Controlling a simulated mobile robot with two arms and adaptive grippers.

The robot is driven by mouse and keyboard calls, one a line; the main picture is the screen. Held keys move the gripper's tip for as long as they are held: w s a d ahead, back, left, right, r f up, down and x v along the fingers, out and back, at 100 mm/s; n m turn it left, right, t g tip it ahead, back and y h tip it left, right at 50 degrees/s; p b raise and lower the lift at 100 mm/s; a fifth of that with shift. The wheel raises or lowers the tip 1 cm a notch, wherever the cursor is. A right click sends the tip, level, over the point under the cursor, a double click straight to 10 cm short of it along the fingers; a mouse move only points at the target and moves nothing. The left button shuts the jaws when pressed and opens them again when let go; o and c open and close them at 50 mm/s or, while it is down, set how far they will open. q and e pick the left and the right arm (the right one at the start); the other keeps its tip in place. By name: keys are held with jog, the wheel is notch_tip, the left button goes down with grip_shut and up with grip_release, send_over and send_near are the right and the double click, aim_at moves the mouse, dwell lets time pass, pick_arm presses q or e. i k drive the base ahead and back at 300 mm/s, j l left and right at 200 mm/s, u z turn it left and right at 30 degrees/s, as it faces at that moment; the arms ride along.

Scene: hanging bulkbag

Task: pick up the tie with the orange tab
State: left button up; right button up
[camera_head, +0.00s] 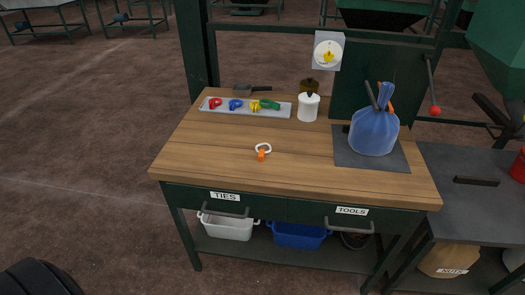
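The tie with the orange tab (262,153) lies alone near the middle of the wooden tabletop. It is a small white loop with an orange tab at its near side. Neither of my grippers shows in the head view, so I cannot see their state or where they are relative to the tie.
The wooden table (225,175) is clear around the tie. A tray (288,110) with several coloured ties lies at the back left. A white jar (308,108) stands behind the tie. A blue bag (373,134) sits on a dark plate (345,153) at the right.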

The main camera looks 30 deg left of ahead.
aim_at(261, 153)
jog(key=j+z, duration=0.35)
jog(key=j, duration=0.95)
jog(key=i, duration=0.1)
